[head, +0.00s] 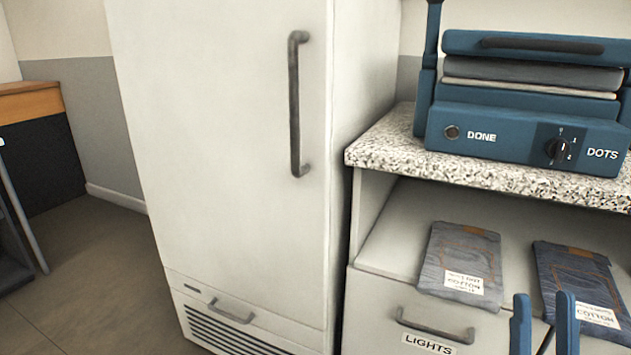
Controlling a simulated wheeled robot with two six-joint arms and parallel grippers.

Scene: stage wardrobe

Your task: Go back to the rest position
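The two blue fingertips of my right gripper (544,308) rise from the bottom edge of the head view, right of centre. They stand apart with an empty gap between them. They show in front of the drawer front and the shelf with the folded jeans; I cannot tell how far they are from these. The rest of this gripper is cut off by the frame. My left gripper is not in view.
A tall white cabinet (225,130) with a shut door stands at centre left. A blue press (520,135) marked DONE and DOTS sits on a speckled counter (385,150). Dark jeans (460,255) and a second pair (575,270) lie below. Floor (90,260) shows at left.

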